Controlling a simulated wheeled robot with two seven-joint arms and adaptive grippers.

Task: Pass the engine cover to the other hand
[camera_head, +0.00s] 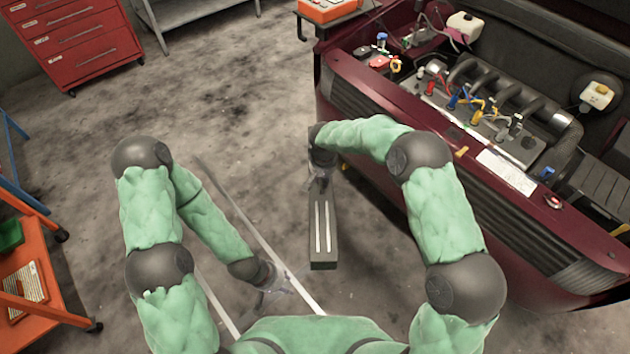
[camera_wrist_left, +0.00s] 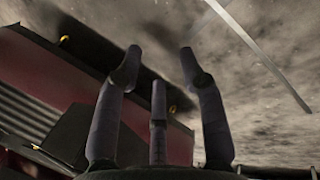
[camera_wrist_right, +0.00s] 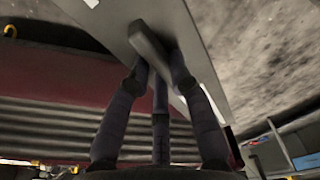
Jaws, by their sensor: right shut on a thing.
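The engine cover (camera_head: 323,235) is a long dark slab with two pale stripes, held out in front of the car in the head view. My right gripper (camera_head: 321,181) is shut on it near its far end. In the right wrist view the fingers (camera_wrist_right: 160,68) close around a raised bar on the cover's grey face (camera_wrist_right: 205,75). My left gripper (camera_head: 285,284) is to the left of the cover's near end and apart from it. In the left wrist view its fingers (camera_wrist_left: 160,65) are spread with nothing between them.
The dark red car front (camera_head: 480,190) with its open engine bay (camera_head: 510,100) stands at the right. An orange cart (camera_head: 40,275) is at the left edge, and a red drawer cabinet (camera_head: 80,45) at the back left. The floor between is clear.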

